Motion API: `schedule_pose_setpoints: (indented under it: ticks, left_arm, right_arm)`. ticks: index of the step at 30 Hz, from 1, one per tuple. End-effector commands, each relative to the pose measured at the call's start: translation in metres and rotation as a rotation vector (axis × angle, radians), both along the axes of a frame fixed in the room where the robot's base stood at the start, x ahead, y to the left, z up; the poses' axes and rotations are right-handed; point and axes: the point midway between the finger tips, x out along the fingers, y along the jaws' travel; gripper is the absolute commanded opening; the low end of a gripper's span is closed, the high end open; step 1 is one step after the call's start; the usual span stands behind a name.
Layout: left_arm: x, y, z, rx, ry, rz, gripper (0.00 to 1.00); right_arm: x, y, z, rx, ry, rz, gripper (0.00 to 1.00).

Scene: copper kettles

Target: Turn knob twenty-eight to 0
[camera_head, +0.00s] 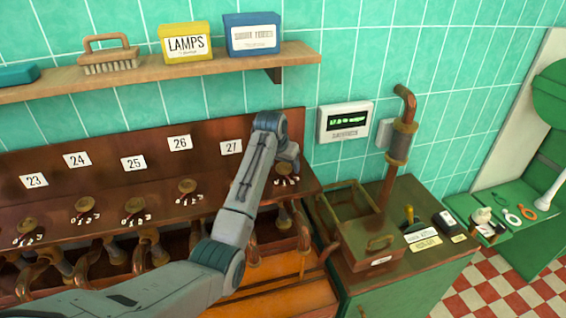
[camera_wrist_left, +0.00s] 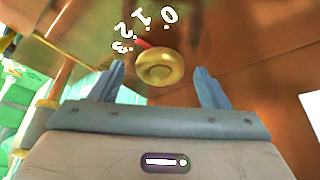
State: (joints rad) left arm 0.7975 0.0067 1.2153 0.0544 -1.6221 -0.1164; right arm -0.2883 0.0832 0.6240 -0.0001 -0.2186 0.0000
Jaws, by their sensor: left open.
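A round brass knob (camera_wrist_left: 160,70) sits between my left gripper's fingers in the left wrist view, with a gap on each side. Its red pointer (camera_wrist_left: 143,43) aims up-left, roughly toward the 2 of a white 0 to 3 scale. My left gripper (camera_wrist_left: 158,68) is open around it. In the head view my left gripper (camera_head: 287,165) is at the last knob position, right of the 27 label. Part of that scale (camera_head: 287,180) shows below it; the knob itself and any 28 label are hidden by my arm. My right gripper is out of view.
Other knobs with scales, such as the one under label 26 (camera_head: 187,186), line the brown panel. A shelf (camera_head: 200,75) with boxes and a brush is above. A wall display (camera_head: 346,121), copper pipe (camera_head: 397,145) and wooden tray (camera_head: 345,185) stand to the right.

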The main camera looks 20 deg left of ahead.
Motion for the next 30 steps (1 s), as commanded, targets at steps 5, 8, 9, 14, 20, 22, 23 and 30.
schedule_pose_setpoints:
  ticks: [5, 8, 9, 14, 20, 22, 23, 30]
  left_arm:
    - [0.0, 0.0, 0.0, 0.0, 0.0, 0.0, 0.5]
    - [0.0, 0.0, 0.0, 0.0, 0.001, 0.0, 0.31]
    - [0.0, 0.0, 0.0, 0.0, 0.001, 0.0, 0.25]
    - [0.0, 0.0, 0.0, 0.0, 0.001, -0.005, 0.25]
    - [0.0, 0.001, 0.0, 0.0, 0.001, -0.054, 0.25]
    - [0.0, 0.001, 0.0, 0.0, 0.001, -0.089, 0.25]
    - [0.0, 0.001, 0.0, 0.0, 0.002, -0.105, 0.25]
    - [0.0, 0.003, 0.0, 0.001, 0.002, -0.298, 0.25]
  right_arm:
    - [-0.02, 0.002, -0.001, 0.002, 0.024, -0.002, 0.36]
    - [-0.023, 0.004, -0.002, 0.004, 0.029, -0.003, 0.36]
    - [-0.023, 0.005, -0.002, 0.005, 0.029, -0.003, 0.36]
    - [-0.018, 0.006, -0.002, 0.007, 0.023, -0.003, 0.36]
    - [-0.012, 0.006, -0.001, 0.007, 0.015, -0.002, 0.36]
    - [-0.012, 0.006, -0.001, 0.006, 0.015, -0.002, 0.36]
    - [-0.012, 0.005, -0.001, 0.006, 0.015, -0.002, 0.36]
    - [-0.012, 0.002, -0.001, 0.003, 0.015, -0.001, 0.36]
